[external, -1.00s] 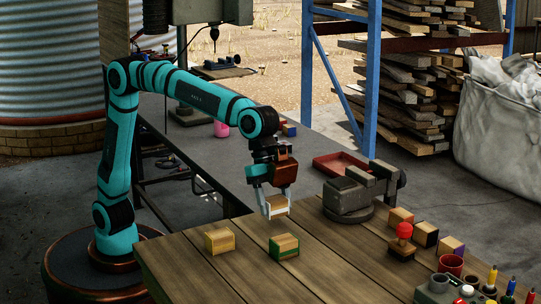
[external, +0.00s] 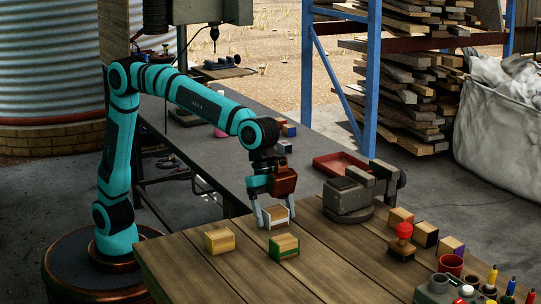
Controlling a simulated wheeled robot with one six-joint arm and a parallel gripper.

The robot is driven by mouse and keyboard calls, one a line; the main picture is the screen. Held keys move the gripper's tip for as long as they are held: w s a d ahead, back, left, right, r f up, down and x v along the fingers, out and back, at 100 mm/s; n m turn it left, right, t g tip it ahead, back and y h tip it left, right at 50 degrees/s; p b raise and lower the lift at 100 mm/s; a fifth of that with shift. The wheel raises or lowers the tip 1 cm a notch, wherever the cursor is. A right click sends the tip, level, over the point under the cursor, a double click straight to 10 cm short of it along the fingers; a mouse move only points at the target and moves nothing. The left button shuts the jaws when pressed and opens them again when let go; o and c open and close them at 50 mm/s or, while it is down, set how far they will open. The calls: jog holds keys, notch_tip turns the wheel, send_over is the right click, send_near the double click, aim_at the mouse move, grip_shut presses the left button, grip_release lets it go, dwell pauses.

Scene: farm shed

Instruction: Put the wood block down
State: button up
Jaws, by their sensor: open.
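A plain wood block (external: 219,241) and a green-striped block (external: 284,248) stand close in front. A grey vise (external: 348,200) is to the right. Several blocks, including one (external: 401,217), and a red-knobbed piece (external: 403,232) stand farther right. The front-left planks are clear.

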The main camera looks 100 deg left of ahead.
jog(key=v, duration=1.2)
jog(key=shift+r, duration=0.1)
jog(key=s+a+r+n+t, duration=0.2)
jog(key=s+a+r+t, duration=0.25)
jog(key=s+a, duration=0.45)
jog(key=s+a+r+n+t, duration=0.3)
jog(key=s+a+r, duration=0.3)
jog(key=a, duration=0.6)
jog(key=s+a+f+n+t+y, duration=0.1)
jog(key=s+a, duration=0.4)
jog(key=s, duration=0.6)
jog(key=s+a+f+n+t+y, duration=0.2)
jog(key=s+a+t, duration=0.3)
jog(key=s, duration=0.7)
jog(key=shift+a+f+n+t, duration=0.35)
jog(key=shift+a+n, duration=0.15)
jog(key=shift+a, duration=0.3)
